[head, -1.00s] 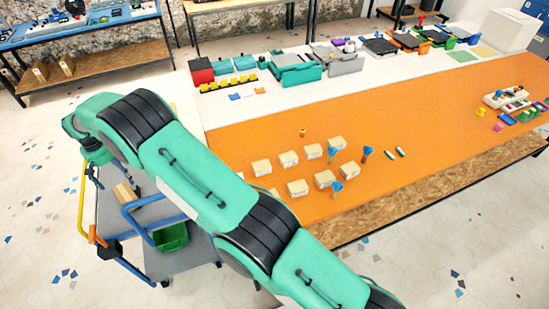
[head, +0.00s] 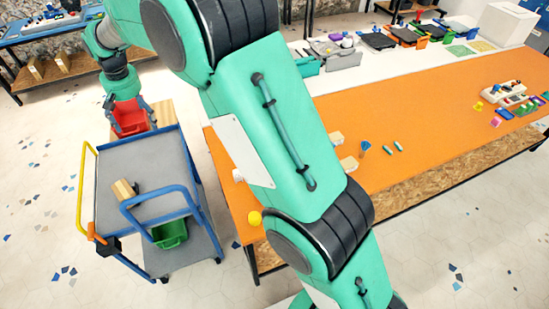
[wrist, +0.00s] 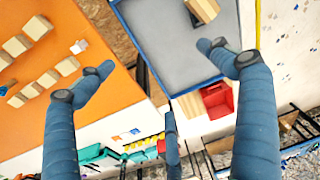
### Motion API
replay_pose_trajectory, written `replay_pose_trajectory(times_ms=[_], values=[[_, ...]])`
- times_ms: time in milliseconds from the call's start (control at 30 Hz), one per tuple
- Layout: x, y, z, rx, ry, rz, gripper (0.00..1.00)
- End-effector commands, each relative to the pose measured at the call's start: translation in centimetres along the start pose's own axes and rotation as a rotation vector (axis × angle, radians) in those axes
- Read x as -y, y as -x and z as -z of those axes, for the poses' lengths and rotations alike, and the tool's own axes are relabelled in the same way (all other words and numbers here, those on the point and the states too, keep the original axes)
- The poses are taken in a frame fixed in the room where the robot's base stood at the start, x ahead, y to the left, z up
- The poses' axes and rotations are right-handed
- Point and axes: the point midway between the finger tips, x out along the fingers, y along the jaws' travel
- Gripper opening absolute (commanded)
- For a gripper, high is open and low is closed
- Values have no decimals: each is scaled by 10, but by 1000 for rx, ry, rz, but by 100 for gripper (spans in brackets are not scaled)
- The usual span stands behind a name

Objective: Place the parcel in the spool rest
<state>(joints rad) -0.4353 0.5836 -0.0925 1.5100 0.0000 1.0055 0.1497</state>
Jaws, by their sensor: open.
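A light brown box, seemingly the parcel (head: 123,190), lies on the cart's grey top (head: 165,160) with a dark piece against it. It also shows at the top of the wrist view (wrist: 206,9). Several similar small boxes sit on the orange table, two of them in the head view (head: 348,163) and more in the wrist view (wrist: 37,27). In the head view my gripper (head: 130,103) hangs past the cart's far end. I cannot make out the spool rest for certain.
A red bin (wrist: 216,100) is beyond the cart's far end. A green bin (head: 170,234) is on the cart's lower shelf. The cart has raised blue rails (head: 150,192). A blue funnel-shaped piece (head: 365,147) stands on the orange table (head: 430,120). My arm hides much of the table.

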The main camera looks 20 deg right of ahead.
Motion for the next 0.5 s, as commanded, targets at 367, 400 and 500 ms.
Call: replay_pose_trajectory(times_ms=[367, 400, 500], values=[[-70, 99, -68, -67, -52, -4, 93], [-77, 108, -76, -73, -57, -5, 93], [-93, 129, -98, -90, -70, -7, 93]])
